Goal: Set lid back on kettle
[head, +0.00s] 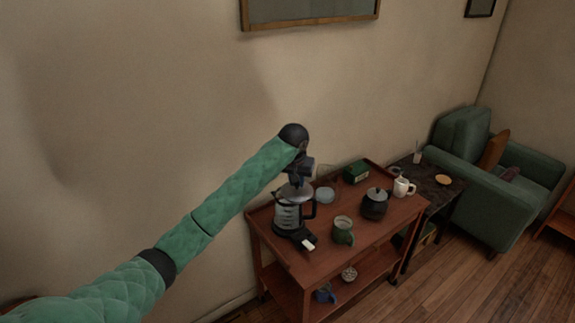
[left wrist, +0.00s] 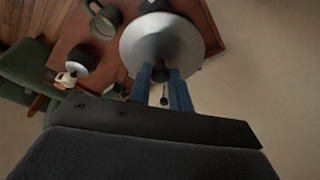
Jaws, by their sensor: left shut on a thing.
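The kettle (head: 287,217) stands at the left end of the wooden cart, upright on a black base, with a dark handle on its right side. My left gripper (head: 299,179) is above it, pointing down, shut on the dark knob of the silver round lid (head: 297,193). The lid is right over the kettle's top; whether it touches the rim cannot be told. In the left wrist view, the lid (left wrist: 150,45) is large in front of the blue fingers (left wrist: 161,85) and hides most of the kettle. My right gripper is not in view.
A dark side table and a green armchair (head: 470,180) stand to the right. The wall is close behind.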

